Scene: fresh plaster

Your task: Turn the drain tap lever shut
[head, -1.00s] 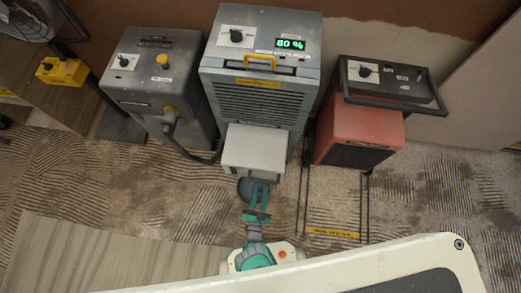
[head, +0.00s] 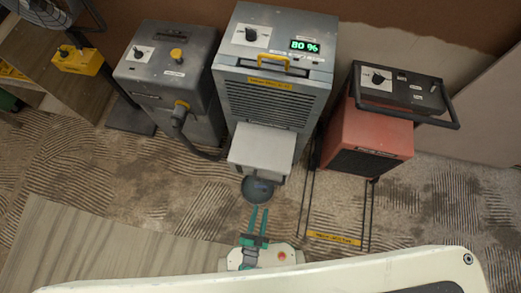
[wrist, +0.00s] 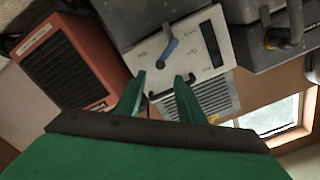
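The drain tap lever (wrist: 168,48) shows in the wrist view as a blue handle on a pale panel (wrist: 193,75), slanting down-left in the picture from its pivot. In the head view the pale grey box (head: 262,150) on the dehumidifier's front hides that panel. A dark round basin (head: 257,190) with a small blue patch shows just below the box. My gripper (head: 259,212) is open and empty, its green fingers apart and pointing at the basin area. In the wrist view my gripper (wrist: 158,85) has its fingertips short of the lever, with a visible gap.
The dehumidifier (head: 273,95) reads 80 %. A grey machine with a hose (head: 165,80) stands to its left, a red heater (head: 366,140) on a wire stand to its right. A yellow box (head: 76,58) is at far left.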

